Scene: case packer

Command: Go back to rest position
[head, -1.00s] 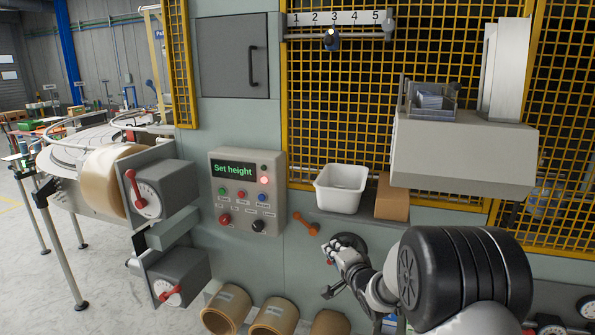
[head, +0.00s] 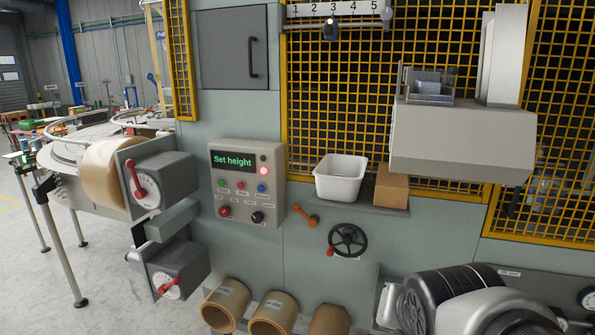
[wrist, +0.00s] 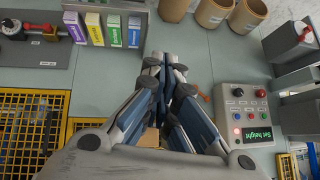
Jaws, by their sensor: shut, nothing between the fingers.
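My gripper (wrist: 167,62) is in the middle of the wrist view, with its fingers closed together and nothing between them. In the head view my arm is folded low at the bottom right, and the gripper itself does not show there. The black handwheel (head: 347,241) with a small red knob is in full view on the machine front, clear of my arm. The control panel (head: 246,184) reads "Set height" with a red lamp lit; it also shows at the right of the wrist view (wrist: 246,111).
A white bin (head: 341,180) and a brown box (head: 391,187) sit on a small shelf. Tape rolls (head: 226,304) line the bottom. A grey housing (head: 458,142) juts out at upper right. Coloured boxes (wrist: 114,30) stand in the wrist view. Open floor lies at left.

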